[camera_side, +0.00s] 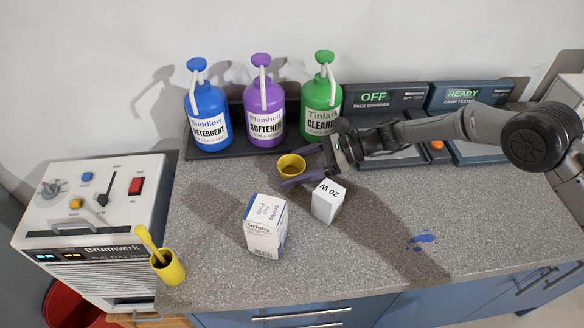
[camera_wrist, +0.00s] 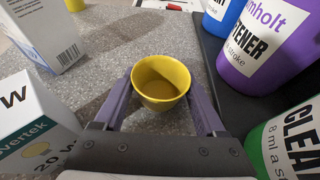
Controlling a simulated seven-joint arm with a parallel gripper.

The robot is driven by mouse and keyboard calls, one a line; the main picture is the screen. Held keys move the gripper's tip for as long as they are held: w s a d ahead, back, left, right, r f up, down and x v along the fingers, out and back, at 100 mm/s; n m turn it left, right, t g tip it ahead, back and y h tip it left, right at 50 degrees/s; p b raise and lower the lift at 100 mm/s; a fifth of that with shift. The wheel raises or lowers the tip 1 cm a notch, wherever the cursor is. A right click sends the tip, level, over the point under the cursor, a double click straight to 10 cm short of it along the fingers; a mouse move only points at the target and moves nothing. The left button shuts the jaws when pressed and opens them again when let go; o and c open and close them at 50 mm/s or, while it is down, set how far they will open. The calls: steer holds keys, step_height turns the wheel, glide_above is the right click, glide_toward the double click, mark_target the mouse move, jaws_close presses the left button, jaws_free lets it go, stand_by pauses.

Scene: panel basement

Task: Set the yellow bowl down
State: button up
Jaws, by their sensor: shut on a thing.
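The yellow bowl (camera_side: 291,165) is held between the two purple fingers of my gripper (camera_side: 292,167), near the purple bottle. It also shows in the wrist view (camera_wrist: 161,82), upright, its open top facing the camera, with a finger on each side of my gripper (camera_wrist: 160,98). The inside of the bowl looks empty. The grey speckled countertop (camera_side: 350,265) lies below. I cannot tell whether the bowl's base touches the counter, since its underside is hidden.
Blue (camera_side: 207,110), purple (camera_side: 264,105) and green (camera_side: 321,100) pump bottles stand behind on a dark tray. A white "20 W" box (camera_side: 328,201) and a taller white box (camera_side: 265,226) stand in front. A yellow cup (camera_side: 168,267) with a brush stands front left. Counter left of the bowl is clear.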

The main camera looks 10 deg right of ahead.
steer(key=shift+f, duration=0.2)
steer(key=o, duration=1.5)
steer(key=shift+c, duration=0.2)
steer(key=shift+r, duration=0.1)
steer(key=v, duration=1.2)
steer(key=s+d+r+n+t+h, duration=0.1)
steer(key=s+d+r+n+h, duration=0.4)
steer(key=s+d+r+n, duration=0.7)
steer(key=s+d+r+n+t+h, duration=0.2)
steer(key=s+d+n+h, duration=0.1)
steer(key=s+d, duration=0.8)
steer(key=s+d+r+n+t+h, duration=0.1)
steer(key=s+d+h, duration=0.4)
steer(key=s+d, duration=0.5)
steer(key=s+n+t, duration=0.1)
steer(key=s+n, duration=0.1)
steer(key=shift+s+d+r+t, duration=0.3)
steer(key=shift+d+r, duration=0.05)
steer(key=shift+d, duration=0.05)
